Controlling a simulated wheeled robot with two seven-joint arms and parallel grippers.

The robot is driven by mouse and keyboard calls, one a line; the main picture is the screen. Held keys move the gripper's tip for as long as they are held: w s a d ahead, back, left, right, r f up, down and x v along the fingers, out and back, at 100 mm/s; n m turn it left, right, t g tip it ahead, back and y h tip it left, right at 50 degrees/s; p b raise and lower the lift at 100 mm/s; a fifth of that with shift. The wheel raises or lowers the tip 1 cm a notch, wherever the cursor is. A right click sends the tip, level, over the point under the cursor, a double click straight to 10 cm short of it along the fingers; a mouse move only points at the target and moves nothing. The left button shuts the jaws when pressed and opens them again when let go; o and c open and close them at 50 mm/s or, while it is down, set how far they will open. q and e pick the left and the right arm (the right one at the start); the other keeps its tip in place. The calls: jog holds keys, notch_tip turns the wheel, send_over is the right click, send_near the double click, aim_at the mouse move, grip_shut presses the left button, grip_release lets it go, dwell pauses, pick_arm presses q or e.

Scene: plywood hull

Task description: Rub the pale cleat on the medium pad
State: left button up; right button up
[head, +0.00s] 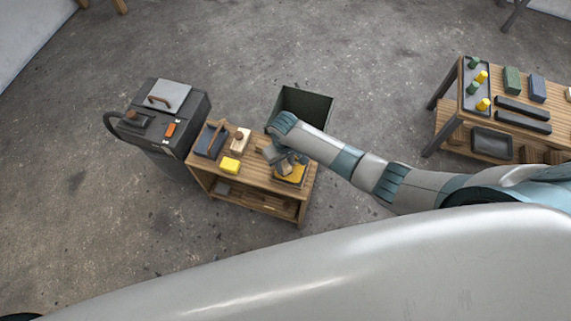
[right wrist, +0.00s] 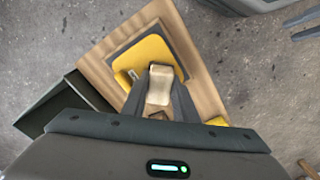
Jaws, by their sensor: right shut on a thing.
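My right gripper (head: 285,165) is over the right end of the small wooden bench. In the right wrist view its two fingers (right wrist: 159,98) are shut on a pale block, the pale cleat (right wrist: 159,82). The cleat is over the near edge of a yellow pad (right wrist: 150,52). I cannot tell whether it touches the pad. The yellow pad lies on a dark backing and also shows in the head view (head: 294,178), partly hidden by the gripper. No label shows which pad is the medium one. My left gripper is not in view.
On the bench (head: 258,181) are a dark pad (head: 207,142), a pale wooden piece (head: 240,139) and a yellow block (head: 230,164). A dark open bin (head: 312,107) stands behind. A grey cabinet (head: 160,112) is at left, a stocked workbench (head: 463,130) at right.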

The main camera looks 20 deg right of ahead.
aim_at(295, 173)
jog(key=shift+s, duration=0.1)
jog(key=shift+s+d+p, duration=0.35)
jog(key=shift+d+p, duration=0.15)
jog(key=shift+p, duration=0.15)
jog(key=shift+s+d+p, duration=0.35)
jog(key=shift+d+p, duration=0.1)
jog(key=shift+d, duration=0.1)
jog(key=shift+s+d+p, duration=0.3)
jog(key=shift+d+p, duration=0.1)
jog(key=shift+d, duration=0.1)
jog(key=shift+w+a, duration=0.1)
jog(key=shift+w+a+r, duration=0.1)
jog(key=shift+w+a, duration=0.4)
jog(key=shift+a, duration=0.25)
jog(key=shift+w+a, duration=0.5)
jog(key=shift+a, duration=0.2)
jog(key=shift+s+d+p, duration=0.7)
jog(key=shift+d+p, duration=0.1)
jog(key=shift+d, duration=0.25)
jog(key=shift+s+d, duration=0.4)
jog(key=shift+d, duration=0.1)
jog(key=shift+f, duration=0.2)
